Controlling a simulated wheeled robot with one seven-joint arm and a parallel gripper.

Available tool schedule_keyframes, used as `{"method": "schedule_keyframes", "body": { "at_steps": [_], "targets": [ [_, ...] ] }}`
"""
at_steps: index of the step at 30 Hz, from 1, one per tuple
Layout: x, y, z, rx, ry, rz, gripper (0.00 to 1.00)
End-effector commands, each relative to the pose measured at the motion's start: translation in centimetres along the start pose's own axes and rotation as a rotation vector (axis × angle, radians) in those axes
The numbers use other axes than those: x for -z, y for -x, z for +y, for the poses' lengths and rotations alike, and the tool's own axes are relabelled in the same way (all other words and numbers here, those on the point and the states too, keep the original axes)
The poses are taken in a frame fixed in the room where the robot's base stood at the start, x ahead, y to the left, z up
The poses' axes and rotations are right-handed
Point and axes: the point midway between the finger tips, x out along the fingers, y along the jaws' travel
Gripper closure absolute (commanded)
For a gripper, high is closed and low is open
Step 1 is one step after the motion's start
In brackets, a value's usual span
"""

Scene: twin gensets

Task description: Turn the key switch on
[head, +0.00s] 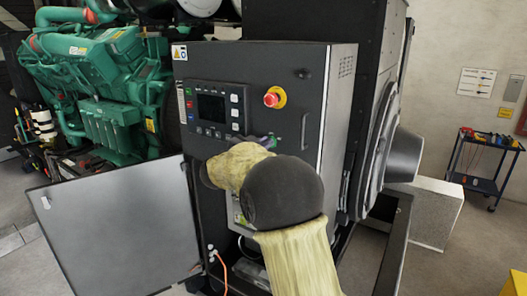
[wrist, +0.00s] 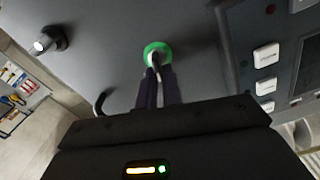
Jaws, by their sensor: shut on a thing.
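The key switch (wrist: 158,48) is a green ring on the dark control panel, with a thin metal key at its centre, in the wrist view. My gripper (wrist: 158,82) has its two dark fingers closed around the key, just in front of the ring. In the head view my arm reaches up to the control cabinet (head: 335,100) and hides most of my gripper. A bit of green and purple shows past my wrist there, below the red emergency stop button (head: 271,98). How far the key is turned is unclear.
A display (head: 211,108) with buttons is left of the emergency stop. A grey panel (head: 125,225) stands out at lower left. A green engine (head: 100,85) is behind it. A tool cart (head: 478,180) stands at far right. A black door handle (head: 304,130) is right of my gripper.

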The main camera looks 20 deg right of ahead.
Motion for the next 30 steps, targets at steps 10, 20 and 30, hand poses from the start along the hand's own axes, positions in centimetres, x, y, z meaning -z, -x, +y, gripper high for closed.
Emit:
{"method": "schedule_keyframes", "body": {
  "at_steps": [10,20,30],
  "targets": [
    [-0.60,0.04,0.55,0.002,-0.328,0.002,1.00],
    [-0.60,-0.01,0.91,0.001,-0.610,0.002,1.00],
    [-0.51,0.01,0.92,0.001,-0.757,0.000,1.00]
  ]
}}
